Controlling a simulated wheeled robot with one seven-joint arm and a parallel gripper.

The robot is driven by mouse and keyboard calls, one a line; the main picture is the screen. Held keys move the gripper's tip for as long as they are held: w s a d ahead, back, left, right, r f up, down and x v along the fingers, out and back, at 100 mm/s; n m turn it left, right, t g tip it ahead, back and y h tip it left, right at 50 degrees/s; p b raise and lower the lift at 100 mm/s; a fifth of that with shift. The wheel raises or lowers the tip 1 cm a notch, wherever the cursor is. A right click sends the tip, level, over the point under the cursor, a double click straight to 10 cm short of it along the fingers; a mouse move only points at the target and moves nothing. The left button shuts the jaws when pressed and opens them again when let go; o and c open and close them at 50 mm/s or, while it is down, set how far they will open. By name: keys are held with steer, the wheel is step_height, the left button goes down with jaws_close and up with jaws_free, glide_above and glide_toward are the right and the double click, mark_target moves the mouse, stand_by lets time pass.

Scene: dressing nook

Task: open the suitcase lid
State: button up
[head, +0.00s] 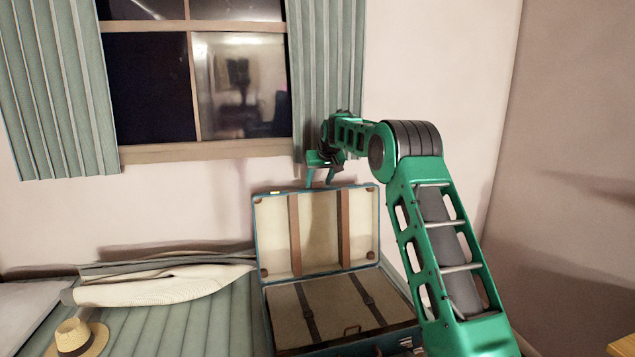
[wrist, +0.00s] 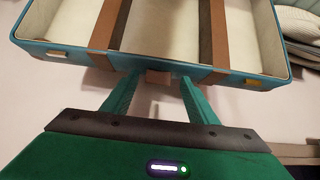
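The suitcase (head: 318,316) lies on the bench with its teal lid (head: 268,228) raised to roughly upright. The lid's cream lining and two brown straps face forward; the base shows a brown inside with two dark straps. My gripper (head: 320,180) is at the lid's top edge, fingers pointing down. In the wrist view, my gripper (wrist: 160,80) has its fingers spread apart, one on each side of a small brown tab (wrist: 158,77) on the lid's edge (wrist: 125,60). Gaps show between tab and fingers. I cannot tell whether the fingertips touch the lid.
The green bench cushion (head: 180,322) holds a straw hat (head: 77,338) and folded clothes (head: 165,283) left of the suitcase. The wall, a window (head: 205,152) and green curtains (head: 328,60) stand close behind the lid. A wooden surface (head: 622,346) shows at lower right.

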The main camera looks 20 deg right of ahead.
steer(key=shift+r, duration=0.1)
steer(key=v, duration=1)
steer(key=shift+r, duration=0.3)
steer(key=shift+s, duration=0.2)
steer(key=s+d+f+m+g, duration=0.2)
steer(key=s, duration=1.5)
steer(key=s+d+f+m+g, duration=0.1)
steer(key=s+d+f+g, duration=0.15)
steer(key=s, duration=1.55)
steer(key=s+a+f+g, duration=0.1)
steer(key=s+f, duration=0.3)
steer(key=s, duration=0.6)
steer(key=s+a+f+m+g, duration=0.1)
steer(key=s+a+f, duration=0.2)
steer(key=s, duration=0.7)
steer(key=s+a+f+m+g+y, duration=0.1)
steer(key=s+f, duration=0.4)
steer(key=s, duration=0.5)
steer(key=shift+a+f, duration=0.25)
steer(key=shift+a, duration=0.4)
